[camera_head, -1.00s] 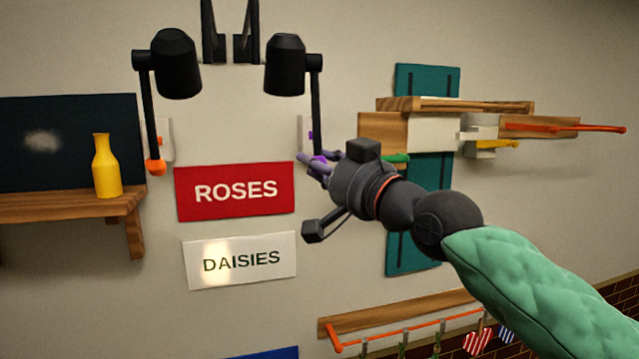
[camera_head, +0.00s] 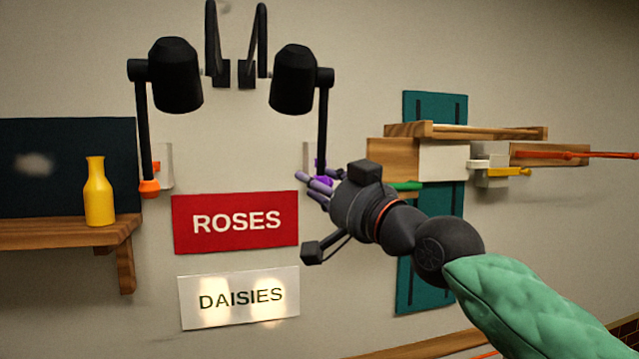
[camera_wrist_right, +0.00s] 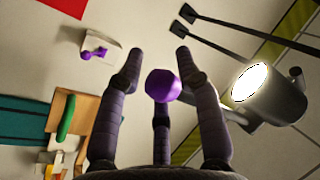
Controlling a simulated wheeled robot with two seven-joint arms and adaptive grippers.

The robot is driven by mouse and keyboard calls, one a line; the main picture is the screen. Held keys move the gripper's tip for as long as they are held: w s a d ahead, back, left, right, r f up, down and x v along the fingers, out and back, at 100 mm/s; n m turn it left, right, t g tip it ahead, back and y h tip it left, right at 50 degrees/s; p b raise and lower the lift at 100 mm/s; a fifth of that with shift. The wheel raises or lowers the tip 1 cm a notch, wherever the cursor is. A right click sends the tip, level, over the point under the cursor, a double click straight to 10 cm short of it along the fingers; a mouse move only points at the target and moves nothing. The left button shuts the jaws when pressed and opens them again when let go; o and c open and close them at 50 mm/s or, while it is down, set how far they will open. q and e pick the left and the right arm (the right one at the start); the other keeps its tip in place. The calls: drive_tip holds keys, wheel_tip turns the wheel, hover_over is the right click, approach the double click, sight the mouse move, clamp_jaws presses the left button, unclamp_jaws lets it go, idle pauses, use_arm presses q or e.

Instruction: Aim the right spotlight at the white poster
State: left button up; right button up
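The right spotlight (camera_head: 294,80) is a black lamp on the wall with a long black lever ending in a purple knob (camera_wrist_right: 163,85). My right gripper (camera_head: 312,187) is at the lever's lower end. In the right wrist view its fingers (camera_wrist_right: 159,62) are spread around the purple knob, with narrow gaps beside it. The white poster (camera_head: 240,297), marked DAISIES, hangs below the red ROSES poster (camera_head: 235,221). Two bright patches lie on the white poster, one left and one right. The lit lamp face (camera_wrist_right: 251,82) shows in the right wrist view. My left gripper is out of view.
A matching left spotlight (camera_head: 175,76) has an orange knob (camera_head: 149,188). A yellow bottle (camera_head: 99,195) stands on a wooden shelf (camera_head: 60,231) at left. A teal panel (camera_head: 435,106) with wooden blocks is right of my right gripper.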

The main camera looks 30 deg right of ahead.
drive_tip(key=shift+w, duration=0.2)
drive_tip(key=shift+s, duration=0.35)
drive_tip(key=v, duration=1.1)
drive_tip(key=shift+s, duration=0.3)
